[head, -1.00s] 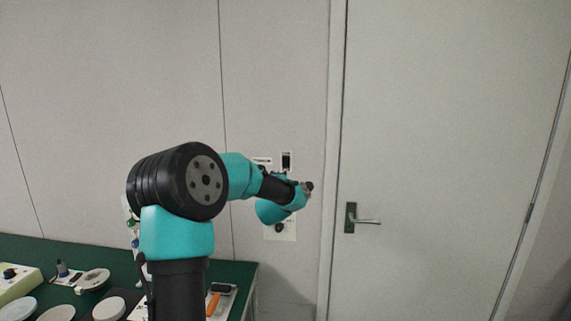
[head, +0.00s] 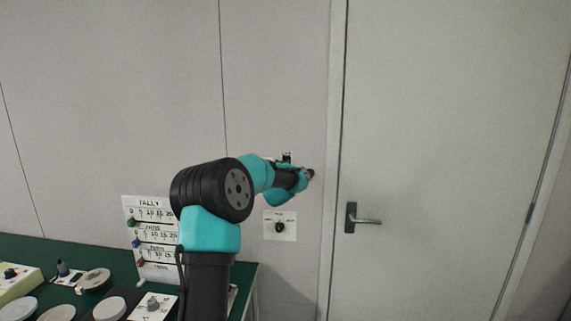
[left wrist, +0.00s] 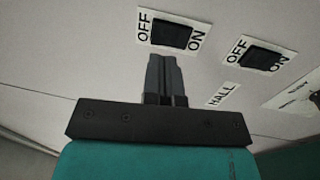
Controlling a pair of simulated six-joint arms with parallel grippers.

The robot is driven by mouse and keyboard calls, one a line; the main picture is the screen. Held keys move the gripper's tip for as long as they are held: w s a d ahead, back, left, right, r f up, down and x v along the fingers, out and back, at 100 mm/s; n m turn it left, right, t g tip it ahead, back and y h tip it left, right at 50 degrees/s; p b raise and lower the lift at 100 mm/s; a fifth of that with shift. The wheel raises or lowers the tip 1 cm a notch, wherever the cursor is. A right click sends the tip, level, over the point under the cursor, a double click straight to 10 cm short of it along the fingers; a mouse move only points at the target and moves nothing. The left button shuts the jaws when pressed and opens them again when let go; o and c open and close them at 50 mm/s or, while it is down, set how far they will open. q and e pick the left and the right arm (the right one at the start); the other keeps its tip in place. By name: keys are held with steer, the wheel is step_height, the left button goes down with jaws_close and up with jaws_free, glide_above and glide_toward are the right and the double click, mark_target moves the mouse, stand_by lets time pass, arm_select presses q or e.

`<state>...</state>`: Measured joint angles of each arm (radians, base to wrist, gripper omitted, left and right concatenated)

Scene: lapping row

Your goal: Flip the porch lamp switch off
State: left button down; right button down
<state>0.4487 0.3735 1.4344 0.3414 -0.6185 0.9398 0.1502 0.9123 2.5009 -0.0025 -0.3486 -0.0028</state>
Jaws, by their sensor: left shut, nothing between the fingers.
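Two dark switches, each on a white plate marked OFF and ON, show on the wall in the left wrist view: a nearer-left one (left wrist: 172,35) and one to its right (left wrist: 258,56). A HALL label (left wrist: 223,95) sits beside the right one. No porch label is readable. My left gripper (left wrist: 165,57) is shut and empty, its tips at the lower edge of the left switch; I cannot tell whether they touch. Neither switch's setting is clear. In the head view my left gripper (head: 310,173) is by the wall, and my arm hides most of the switches.
A dial plate (head: 280,226) is below on the wall. A door with a lever handle (head: 366,221) stands to the right. A green bench (head: 37,250) with several discs and a tally board (head: 150,212) is at lower left.

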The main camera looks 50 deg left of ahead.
arm_select(q)
steer(key=x, duration=0.4)
steer(key=shift+w+a, duration=0.2)
steer(key=shift+w, duration=0.1)
steer(key=shift+s+a, duration=0.1)
